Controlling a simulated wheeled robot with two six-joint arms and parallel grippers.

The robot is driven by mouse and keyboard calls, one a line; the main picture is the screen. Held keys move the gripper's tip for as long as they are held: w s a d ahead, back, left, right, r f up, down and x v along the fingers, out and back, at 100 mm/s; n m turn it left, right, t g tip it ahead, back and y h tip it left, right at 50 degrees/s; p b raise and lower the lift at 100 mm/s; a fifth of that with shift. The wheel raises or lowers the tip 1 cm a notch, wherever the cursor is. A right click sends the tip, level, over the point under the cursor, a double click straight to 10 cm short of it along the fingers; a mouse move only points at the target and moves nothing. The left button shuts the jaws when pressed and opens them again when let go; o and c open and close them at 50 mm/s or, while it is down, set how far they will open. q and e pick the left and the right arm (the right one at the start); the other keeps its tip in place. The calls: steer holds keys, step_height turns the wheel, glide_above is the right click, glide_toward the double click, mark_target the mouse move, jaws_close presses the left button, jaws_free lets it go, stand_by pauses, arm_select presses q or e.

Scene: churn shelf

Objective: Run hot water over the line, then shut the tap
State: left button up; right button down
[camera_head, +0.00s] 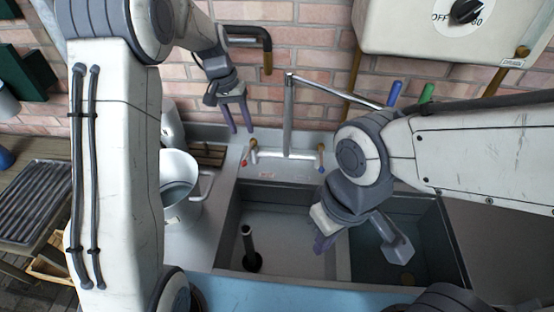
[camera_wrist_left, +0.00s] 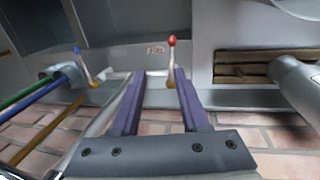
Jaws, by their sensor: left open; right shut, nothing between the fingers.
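The tap (camera_head: 289,120) stands behind the sink, its spout swung right. It has a red-knobbed hot lever (camera_head: 246,156) on the left and a blue-knobbed lever (camera_head: 320,158) on the right. My left gripper (camera_head: 242,131) is open above and slightly left of the hot lever. In the left wrist view, the red knob (camera_wrist_left: 172,41) shows between the spread purple fingers, near the right one; contact cannot be told. The blue knob (camera_wrist_left: 77,50) is further left. My right gripper (camera_head: 322,245) is shut and empty over the sink. No running water is visible. I cannot identify the line.
A metal pail (camera_head: 180,190) stands left. A water heater (camera_head: 440,38) with a dial hangs upper right.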

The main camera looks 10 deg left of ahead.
arm_select(q)
steer(key=s+d+r+m, duration=0.2)
steer(key=s+d+r, duration=0.1)
steer(key=s+d, duration=0.3)
steer(key=s+d+r+m, duration=0.1)
steer(key=s+d+r, duration=0.2)
steer(key=s, duration=0.7)
steer(key=shift+s+d+m+y+p, duration=0.35)
steer(key=shift+d+m+y+p, duration=0.05)
steer(key=shift+d, duration=0.95)
